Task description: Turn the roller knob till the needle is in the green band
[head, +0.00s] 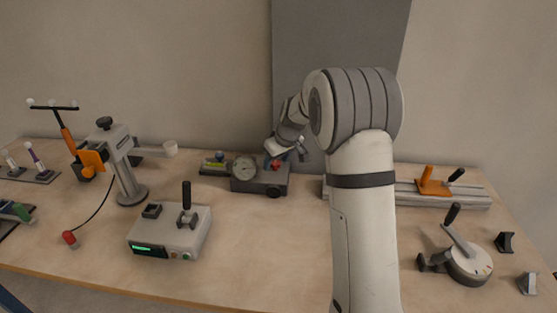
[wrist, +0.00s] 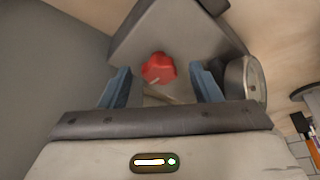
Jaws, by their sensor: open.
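A red lobed knob (wrist: 158,68) sits on a grey box (wrist: 190,35) in the wrist view, between my gripper's blue fingers (wrist: 160,80). The fingers are apart, one on each side of the knob, with gaps visible. In the head view the red knob (head: 275,165) is on top of the grey box (head: 258,185), just below my gripper (head: 287,156). A round dial gauge (head: 244,168) stands at the box's left; it also shows at the right in the wrist view (wrist: 254,80). Its needle and green band are too small to read.
A grey control box (head: 170,232) with a lever stands at front left, and a grey clamp stand (head: 127,170) behind it. A rail with an orange block (head: 432,182) lies at right, behind a round lever device (head: 468,262). The table (head: 265,250) before the gauge box is clear.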

